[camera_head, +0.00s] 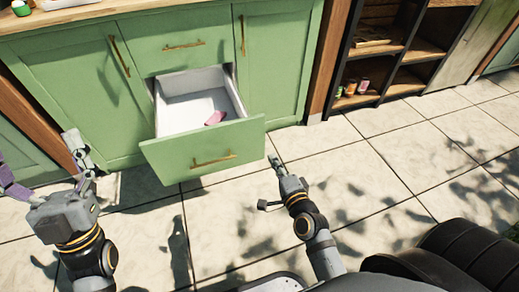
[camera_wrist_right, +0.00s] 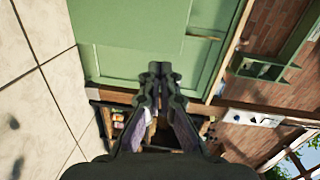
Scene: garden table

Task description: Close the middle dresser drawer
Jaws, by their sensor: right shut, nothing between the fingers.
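The middle drawer (camera_head: 203,151) of the green dresser (camera_head: 285,60) stands pulled out in the head view. It has a white inside, a green front and a brass handle, and a small pink thing (camera_head: 215,118) lies in it. My right gripper (camera_head: 272,160) is shut and empty, just right of the drawer front's right end; I cannot tell whether it touches. In the right wrist view its fingertips (camera_wrist_right: 160,68) are together in front of green panels. My left gripper (camera_head: 80,165) is at the left, left of the drawer front, its fingers spread apart and empty.
A closed drawer (camera_head: 180,47) sits above the open one, with closed cabinet doors on both sides. A dark open shelf (camera_head: 375,55) with several small cans stands at the right. The tiled floor (camera_head: 400,150) in front is clear. A black rounded object (camera_head: 450,255) is at lower right.

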